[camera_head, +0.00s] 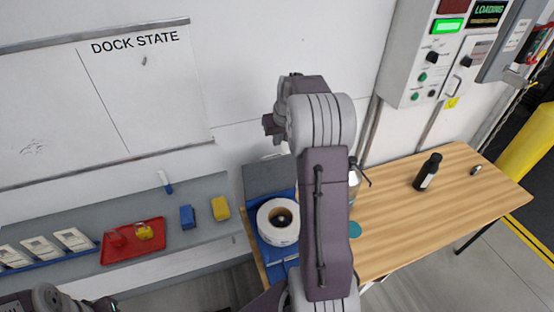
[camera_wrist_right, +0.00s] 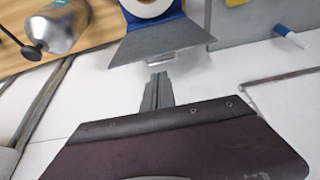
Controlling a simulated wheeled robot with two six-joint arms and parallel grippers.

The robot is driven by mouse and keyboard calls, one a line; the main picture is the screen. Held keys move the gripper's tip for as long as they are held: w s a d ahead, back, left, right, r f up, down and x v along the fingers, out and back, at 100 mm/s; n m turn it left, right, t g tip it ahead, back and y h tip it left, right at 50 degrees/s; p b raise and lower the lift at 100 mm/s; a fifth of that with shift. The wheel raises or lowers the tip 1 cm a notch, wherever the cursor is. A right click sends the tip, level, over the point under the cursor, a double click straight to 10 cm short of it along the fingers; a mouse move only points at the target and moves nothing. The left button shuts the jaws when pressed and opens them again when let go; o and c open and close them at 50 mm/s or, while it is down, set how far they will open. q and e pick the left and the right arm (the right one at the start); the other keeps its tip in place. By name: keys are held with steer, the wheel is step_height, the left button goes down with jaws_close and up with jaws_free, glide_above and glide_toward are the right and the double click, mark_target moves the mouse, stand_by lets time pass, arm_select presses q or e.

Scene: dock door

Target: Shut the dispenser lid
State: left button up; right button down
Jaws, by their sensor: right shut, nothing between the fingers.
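The dispenser (camera_head: 268,252) is a blue box at the left end of the wooden table, holding a large white roll (camera_head: 270,228). Its grey lid (camera_head: 258,180) stands open, raised at the back behind the roll. In the right wrist view the lid (camera_wrist_right: 165,42) shows a small handle at its edge. My right gripper (camera_head: 270,125) is shut and empty, above and behind the lid near the wall. In the right wrist view the fingers (camera_wrist_right: 157,90) point toward the lid edge, apart from it. Part of my left arm shows bottom left; its fingers are not visible.
A silver bottle with a black nozzle (camera_wrist_right: 62,25) stands beside the dispenser, partly hidden by my arm. A black bottle (camera_head: 428,172) stands farther right on the table (camera_head: 400,225). A grey shelf (camera_head: 205,190) with a red tray (camera_head: 120,258) is at left. A wall panel (camera_head: 410,65) is above.

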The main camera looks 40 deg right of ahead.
steer(key=p, duration=0.3)
glide_above(275, 163)
steer(key=f, duration=0.8)
steer(key=shift+w+d+f, duration=0.1)
steer(key=shift+w, duration=0.1)
steer(key=shift+s+a+f, duration=0.2)
steer(key=shift+s+f, duration=0.2)
steer(key=shift+s, duration=0.1)
steer(key=shift+s+a+f, duration=0.15)
steer(key=shift+s+f, duration=0.2)
steer(key=shift+s, duration=0.15)
steer(key=shift+s+a+f, duration=0.15)
steer(key=shift+s+f, duration=0.2)
steer(key=shift+s, duration=0.15)
steer(key=shift+w, duration=0.1)
steer(key=shift+f+b, duration=0.1)
steer(key=shift+b, duration=0.25)
